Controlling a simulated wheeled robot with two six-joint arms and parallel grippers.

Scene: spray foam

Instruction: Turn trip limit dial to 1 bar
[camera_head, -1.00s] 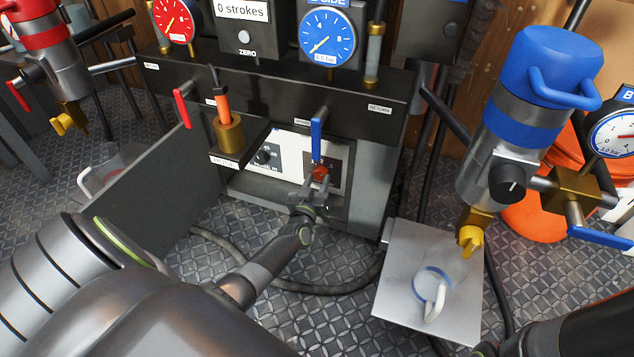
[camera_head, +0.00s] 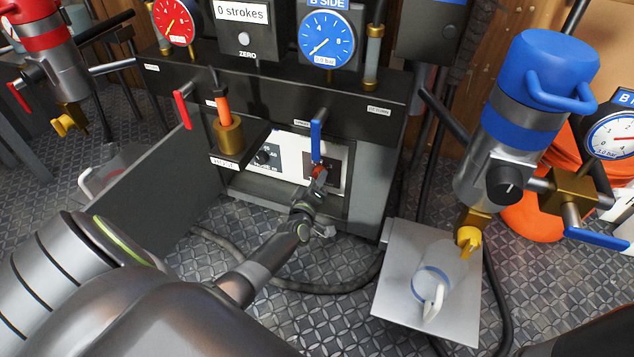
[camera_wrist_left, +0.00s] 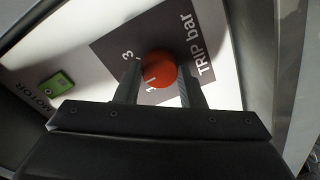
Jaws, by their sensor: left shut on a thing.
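The red trip limit dial (camera_wrist_left: 158,78) is a round knob on a dark square marked "TRIP bar" on a white panel. My left gripper (camera_wrist_left: 158,88) is shut on the dial, one finger on each side. A "3" and part of other marks show beside the knob; its pointer is not clear, so I cannot tell the setting. In the head view my left gripper (camera_head: 318,180) reaches the panel below the blue lever, covering most of the dial. My right gripper is not in view.
A blue lever (camera_head: 316,140) hangs just above the dial. A brass fitting (camera_head: 229,135) juts out at left.

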